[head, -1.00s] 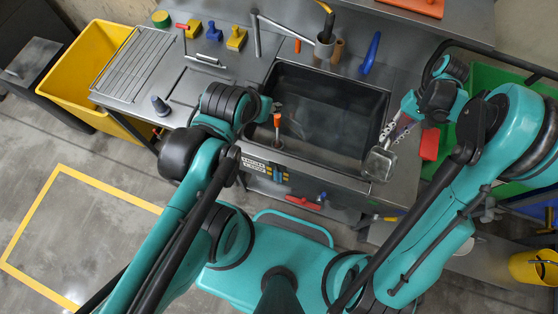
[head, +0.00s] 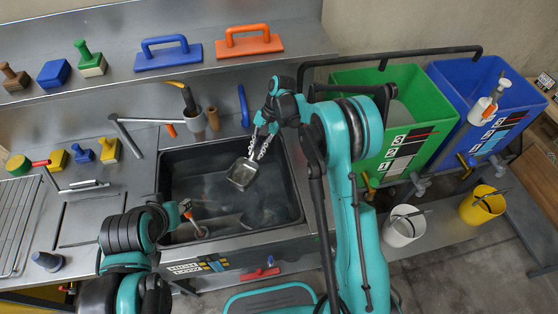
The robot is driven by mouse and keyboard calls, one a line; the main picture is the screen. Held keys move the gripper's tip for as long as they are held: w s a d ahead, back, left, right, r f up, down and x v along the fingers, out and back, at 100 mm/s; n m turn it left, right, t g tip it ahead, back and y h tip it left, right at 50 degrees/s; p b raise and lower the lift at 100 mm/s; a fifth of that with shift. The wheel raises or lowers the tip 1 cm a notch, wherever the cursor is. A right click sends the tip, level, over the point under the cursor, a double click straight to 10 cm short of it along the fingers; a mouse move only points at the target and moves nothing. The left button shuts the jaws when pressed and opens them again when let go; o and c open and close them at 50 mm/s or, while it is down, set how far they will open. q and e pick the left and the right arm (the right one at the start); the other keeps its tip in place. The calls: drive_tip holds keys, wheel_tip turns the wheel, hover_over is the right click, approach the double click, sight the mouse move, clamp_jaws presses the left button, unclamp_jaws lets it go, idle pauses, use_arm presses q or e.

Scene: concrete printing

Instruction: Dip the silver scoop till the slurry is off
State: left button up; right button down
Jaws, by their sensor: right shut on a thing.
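The silver scoop (head: 243,173) is in my right gripper (head: 262,143), which is shut on its handle end. The scoop's pan hangs down over the right-back part of the dark sink basin (head: 298,205). Dark, cloudy water (head: 225,200) lies in the basin. I cannot tell whether the pan touches the water. The pan looks grey and mottled; any slurry on it is too small to make out.
A cup with tools (head: 194,120) and a blue-handled tool (head: 243,105) stand behind the basin. A green bin (head: 400,110), blue bin (head: 490,100), white bucket (head: 402,228) and yellow bucket (head: 482,206) are at right.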

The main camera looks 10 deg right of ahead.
wheel_tip(320, 180, down, 20)
drive_tip(key=w+a+m+b, duration=0.1)
drive_tip(key=b, duration=1)
drive_tip(key=shift+w+a+f, duration=0.15)
drive_tip(key=shift+w+f, duration=0.05)
drive_tip(key=shift+f, duration=0.05)
idle(0.3)
drive_tip(key=shift+a, duration=1)
drive_tip(key=shift+d, duration=0.15)
drive_tip(key=shift+d+b, duration=0.35)
drive_tip(key=shift+d, duration=0.55)
